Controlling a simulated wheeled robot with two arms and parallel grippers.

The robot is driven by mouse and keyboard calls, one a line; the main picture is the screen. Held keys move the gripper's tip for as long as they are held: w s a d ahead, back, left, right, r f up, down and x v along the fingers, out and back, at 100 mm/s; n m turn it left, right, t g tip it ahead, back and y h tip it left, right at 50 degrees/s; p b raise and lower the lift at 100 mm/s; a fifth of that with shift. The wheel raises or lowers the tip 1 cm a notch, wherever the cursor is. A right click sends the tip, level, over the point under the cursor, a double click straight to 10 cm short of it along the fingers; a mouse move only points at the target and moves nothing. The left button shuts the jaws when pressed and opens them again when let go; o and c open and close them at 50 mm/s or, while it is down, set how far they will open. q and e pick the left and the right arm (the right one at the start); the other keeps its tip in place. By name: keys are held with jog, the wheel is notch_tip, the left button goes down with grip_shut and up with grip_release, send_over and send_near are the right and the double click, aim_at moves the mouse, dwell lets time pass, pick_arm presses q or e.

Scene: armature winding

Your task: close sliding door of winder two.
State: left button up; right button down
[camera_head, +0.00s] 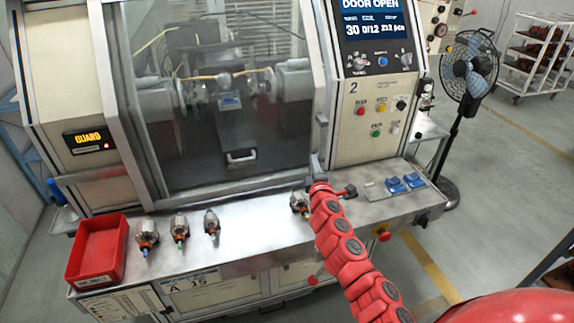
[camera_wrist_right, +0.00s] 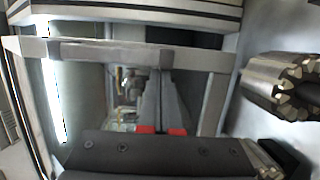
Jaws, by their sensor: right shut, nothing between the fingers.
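Winder two (camera_head: 345,95) bears the number 2, and its screen (camera_head: 372,20) reads "DOOR OPEN". Its sliding door (camera_head: 165,100) is a clear panel in a grey metal frame, in front of the winding chamber. I cannot tell how wide any gap at its edge is. A pale upright handle (camera_head: 320,130) stands by the chamber's right side. My right gripper (camera_head: 316,166) is shut and empty just below this handle. In the right wrist view, its fingers (camera_wrist_right: 162,100) point at a grey frame bar (camera_wrist_right: 110,52); contact cannot be told. My left gripper is out of view.
A red bin (camera_head: 98,250) and several armatures (camera_head: 180,228) lie on the metal ledge. One armature (camera_head: 299,202) sits close beside my right wrist and shows large in the wrist view (camera_wrist_right: 285,85).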

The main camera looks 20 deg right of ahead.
jog(key=shift+s+d+p, duration=0.15)
jog(key=shift+d, duration=1.25)
jog(key=shift+s+d+p, duration=0.1)
jog(key=shift+d+p, duration=0.05)
jog(key=shift+d, duration=1.2)
